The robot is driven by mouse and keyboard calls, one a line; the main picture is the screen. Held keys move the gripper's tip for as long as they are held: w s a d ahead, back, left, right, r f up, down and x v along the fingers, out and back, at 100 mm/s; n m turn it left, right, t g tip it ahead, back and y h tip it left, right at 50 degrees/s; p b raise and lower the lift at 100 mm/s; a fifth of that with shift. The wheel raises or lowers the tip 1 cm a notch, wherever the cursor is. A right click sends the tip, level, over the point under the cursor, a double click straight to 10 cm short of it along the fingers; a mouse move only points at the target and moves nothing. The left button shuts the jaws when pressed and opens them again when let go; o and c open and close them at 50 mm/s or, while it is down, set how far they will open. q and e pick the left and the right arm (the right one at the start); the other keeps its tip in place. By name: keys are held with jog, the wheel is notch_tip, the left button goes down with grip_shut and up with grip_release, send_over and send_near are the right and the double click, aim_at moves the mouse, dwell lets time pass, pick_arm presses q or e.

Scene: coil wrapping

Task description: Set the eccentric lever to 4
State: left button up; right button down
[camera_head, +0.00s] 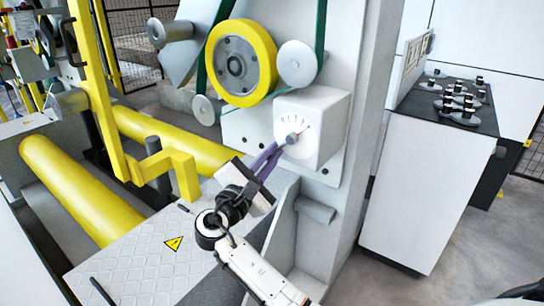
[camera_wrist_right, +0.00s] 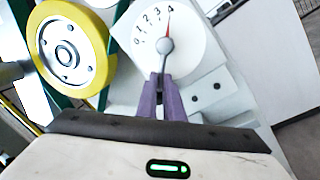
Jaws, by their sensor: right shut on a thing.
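The eccentric lever (camera_head: 292,138) is a small grey lever on the face of a white dial box (camera_head: 327,122) on the machine. In the right wrist view the lever (camera_wrist_right: 165,46) has a red pointer aimed up at about the 4 on the round white dial (camera_wrist_right: 190,46), which reads 0 to 4. My right gripper (camera_head: 279,147) has purple fingers shut on the lower end of the lever. Its fingertips also show in the right wrist view (camera_wrist_right: 162,80), below the dial centre. My left gripper is not in view.
A yellow wheel (camera_head: 241,63) with a green belt (camera_head: 320,30) sits above and left of the dial. Yellow rollers (camera_head: 75,190) and a yellow frame (camera_head: 170,165) lie to the left. A white cabinet with a black control top (camera_head: 458,104) stands at right, with floor between.

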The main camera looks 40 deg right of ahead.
jog(key=shift+r, duration=0.1)
jog(key=c, duration=1.9)
grip_release()
jog(key=v, duration=1)
jog(key=shift+a+p, duration=0.2)
jog(key=shift+p, duration=0.2)
jog(key=shift+s, duration=0.1)
